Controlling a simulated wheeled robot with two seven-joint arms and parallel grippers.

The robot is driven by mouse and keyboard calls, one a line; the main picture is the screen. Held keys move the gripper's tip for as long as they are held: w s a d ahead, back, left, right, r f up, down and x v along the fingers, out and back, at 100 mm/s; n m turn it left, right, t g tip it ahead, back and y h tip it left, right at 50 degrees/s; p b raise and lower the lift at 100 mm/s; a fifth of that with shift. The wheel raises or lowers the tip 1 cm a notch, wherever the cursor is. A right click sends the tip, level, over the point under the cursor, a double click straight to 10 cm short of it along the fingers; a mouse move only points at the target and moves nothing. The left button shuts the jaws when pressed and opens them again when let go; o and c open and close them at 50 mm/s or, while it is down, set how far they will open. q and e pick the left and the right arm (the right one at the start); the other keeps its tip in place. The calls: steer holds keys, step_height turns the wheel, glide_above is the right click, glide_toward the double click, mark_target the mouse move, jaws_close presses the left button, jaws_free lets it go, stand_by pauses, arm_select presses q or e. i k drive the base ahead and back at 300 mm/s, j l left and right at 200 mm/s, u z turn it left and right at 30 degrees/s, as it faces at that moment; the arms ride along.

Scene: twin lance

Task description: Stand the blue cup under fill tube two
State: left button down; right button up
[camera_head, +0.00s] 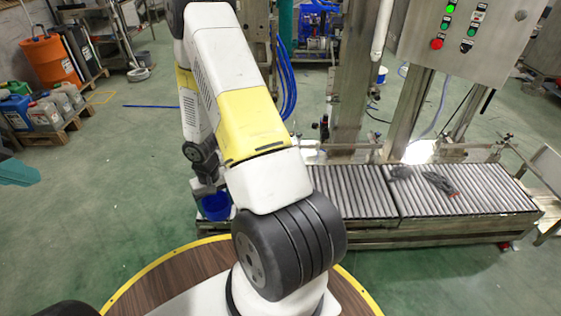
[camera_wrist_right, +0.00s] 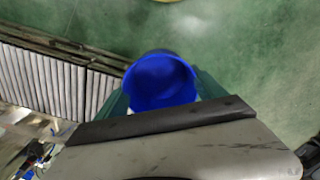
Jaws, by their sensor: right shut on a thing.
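The blue cup (camera_head: 215,207) is below my right forearm in the head view, near the left end of the roller conveyor. In the right wrist view the cup (camera_wrist_right: 161,82) is seen into its open top, between the dark green fingers of my right gripper (camera_wrist_right: 162,93), which is shut on it. Green floor shows around it, with the rollers to its left. A white vertical tube (camera_head: 380,28) hangs above the conveyor; I cannot tell its number. My arm hides part of the filling station. My left gripper (camera_head: 18,172) shows only partly at the left edge; its opening cannot be judged.
The roller conveyor (camera_head: 465,199) runs to the right, with a dark tangled item (camera_head: 438,182) on its rollers. A steel control box (camera_head: 465,35) stands above it. Canisters (camera_head: 45,112) and an orange drum (camera_head: 50,60) are at the far left. Green floor lies open between.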

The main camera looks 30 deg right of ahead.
mark_target(349, 173)
steer(key=l, duration=0.75)
steer(key=i+l+z, duration=0.1)
steer(key=l, duration=1.35)
steer(key=i+l+z, duration=0.1)
steer(key=l, duration=0.65)
